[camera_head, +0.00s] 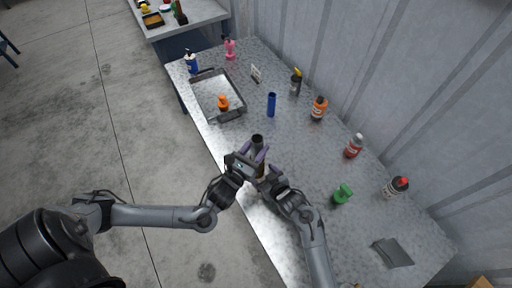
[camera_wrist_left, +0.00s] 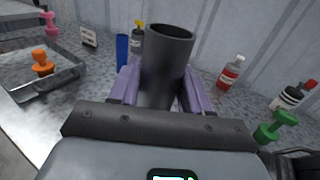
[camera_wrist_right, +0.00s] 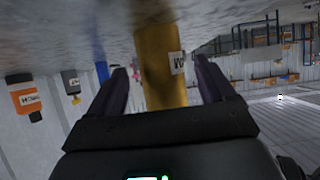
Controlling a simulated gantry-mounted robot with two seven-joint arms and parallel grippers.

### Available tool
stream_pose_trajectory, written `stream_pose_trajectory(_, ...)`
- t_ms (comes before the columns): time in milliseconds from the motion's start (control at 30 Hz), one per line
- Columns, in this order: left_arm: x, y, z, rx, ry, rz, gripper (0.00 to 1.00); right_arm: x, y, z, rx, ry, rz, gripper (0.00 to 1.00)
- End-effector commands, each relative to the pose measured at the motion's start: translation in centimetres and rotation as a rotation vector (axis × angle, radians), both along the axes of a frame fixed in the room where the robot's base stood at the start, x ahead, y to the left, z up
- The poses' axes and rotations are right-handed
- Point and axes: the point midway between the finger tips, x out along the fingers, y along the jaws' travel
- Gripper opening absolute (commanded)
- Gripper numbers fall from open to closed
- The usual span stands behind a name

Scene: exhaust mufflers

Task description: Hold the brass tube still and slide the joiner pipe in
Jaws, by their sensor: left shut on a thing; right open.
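A dark grey pipe, seemingly the joiner pipe (camera_head: 257,140), stands upright with its open end up. It also shows in the left wrist view (camera_wrist_left: 167,50). My left gripper (camera_head: 258,154) is shut on it, with one purple finger on each side. The brass tube (camera_wrist_right: 160,62) stands between the fingers of my right gripper (camera_wrist_right: 162,82), which is open with gaps on both sides. The tube has a white label. My right gripper is just below the left one in the head view. The grippers hide where pipe and tube meet, so I cannot tell whether the pipe is inside.
A blue cylinder (camera_head: 271,104) stands behind the pipe. A metal tray (camera_head: 207,91) holds an orange object (camera_head: 223,103). Several bottles line the wall side, including a red one (camera_head: 353,146).

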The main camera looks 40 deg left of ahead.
Motion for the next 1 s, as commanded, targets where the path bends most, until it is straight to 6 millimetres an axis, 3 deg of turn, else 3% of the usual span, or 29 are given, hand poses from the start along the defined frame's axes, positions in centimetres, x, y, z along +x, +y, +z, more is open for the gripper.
stream_pose_trajectory(33, 0.0, 0.0, -1.4, -0.001, -0.002, 0.0, 0.09, 0.1, 0.5, -0.9, 0.002, -0.001, 0.0, 0.83)
stream_pose_trajectory(100, 0.0, 0.0, -2.3, -0.001, -0.002, 0.0, 0.09, 0.3, 1.1, -1.2, 0.001, 0.0, 0.0, 0.83)
stream_pose_trajectory(400, 0.0, 0.0, -4.9, -0.001, -0.002, 0.0, 0.09, 0.8, 2.8, -1.9, 0.0, 0.0, 0.001, 0.83)
stream_pose_trajectory(967, 0.0, 0.0, -5.5, -0.001, -0.002, 0.0, 0.09, 1.0, 3.3, -1.8, 0.0, 0.0, 0.0, 0.83)
stream_pose_trajectory(1000, 0.0, 0.0, -5.5, -0.001, -0.002, 0.0, 0.09, 1.0, 3.3, -1.8, 0.0, 0.0, 0.0, 0.77)
